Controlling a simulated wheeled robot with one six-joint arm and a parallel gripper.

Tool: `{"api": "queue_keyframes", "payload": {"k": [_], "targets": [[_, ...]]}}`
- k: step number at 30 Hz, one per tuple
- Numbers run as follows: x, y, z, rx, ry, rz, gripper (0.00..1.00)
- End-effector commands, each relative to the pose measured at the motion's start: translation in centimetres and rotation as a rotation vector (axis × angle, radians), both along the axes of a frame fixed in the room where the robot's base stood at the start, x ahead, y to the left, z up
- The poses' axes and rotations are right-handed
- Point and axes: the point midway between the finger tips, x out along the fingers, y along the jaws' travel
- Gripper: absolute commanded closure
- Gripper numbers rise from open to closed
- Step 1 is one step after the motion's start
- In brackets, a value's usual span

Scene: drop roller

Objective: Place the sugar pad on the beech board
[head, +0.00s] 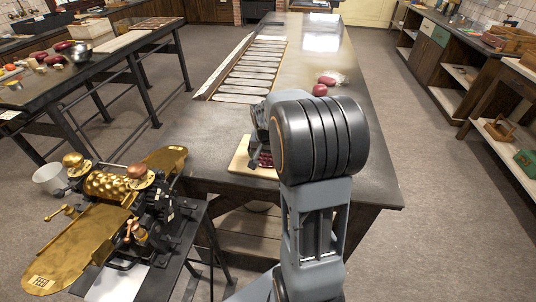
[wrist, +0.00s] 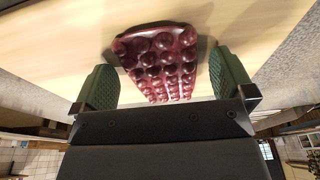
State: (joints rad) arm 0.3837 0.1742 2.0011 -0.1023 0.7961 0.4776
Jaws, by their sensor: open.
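The sugar pad (wrist: 160,58) is a glossy dark red, tapered slab covered in round bumps. In the wrist view it appears to lie on the pale wooden beech board (wrist: 50,45). My gripper (wrist: 162,62) is open, with one green finger on each side of the pad and a visible gap on both sides. In the head view the beech board (head: 238,160) is on the near left part of the long table. Part of the sugar pad (head: 265,160) shows there beside my gripper (head: 258,155); my arm hides the rest.
A brass roller machine (head: 110,185) stands at the lower left. A row of long pale slabs (head: 250,72) lies along the table's left side. Two dark red lumps (head: 320,90) lie farther back. The table's (head: 375,165) right part is clear.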

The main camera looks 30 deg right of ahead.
Motion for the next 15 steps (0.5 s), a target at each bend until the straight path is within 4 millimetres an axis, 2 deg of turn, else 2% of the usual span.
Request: {"api": "queue_keyframes", "payload": {"k": [8, 15], "targets": [[0.0, 0.0, 0.8, -0.001, -0.003, 0.0, 0.0], [-0.5, 0.6, 4.9, -0.003, -0.005, 0.001, 0.0]]}}
